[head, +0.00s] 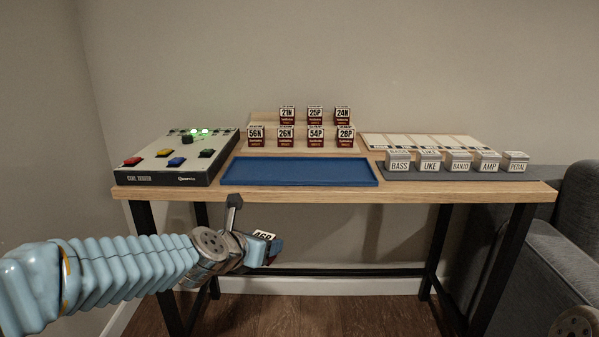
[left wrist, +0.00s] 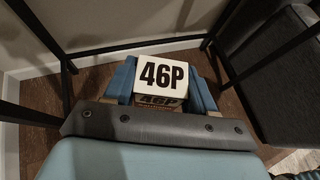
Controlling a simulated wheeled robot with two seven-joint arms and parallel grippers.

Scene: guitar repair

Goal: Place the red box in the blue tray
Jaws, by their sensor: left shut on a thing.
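My left gripper (head: 266,248) is in front of the table and below its top edge. It is shut on a small box (head: 264,236) marked 46P. In the left wrist view the box (left wrist: 161,75) sits between the two blue fingers, its white 46P face towards the camera and a shaded, brownish side below. Little of its red shows. The blue tray (head: 300,171) lies flat and empty at the front middle of the table. My right gripper is not in view.
Behind the tray, a stepped wooden rack (head: 367,150) holds several dark red and white labelled boxes (head: 315,136). A tester with coloured buttons (head: 165,158) stands left of the tray. Labelled blocks (head: 458,161) stand on a grey mat to the right. A grey sofa (head: 560,230) is beside the table (head: 420,192).

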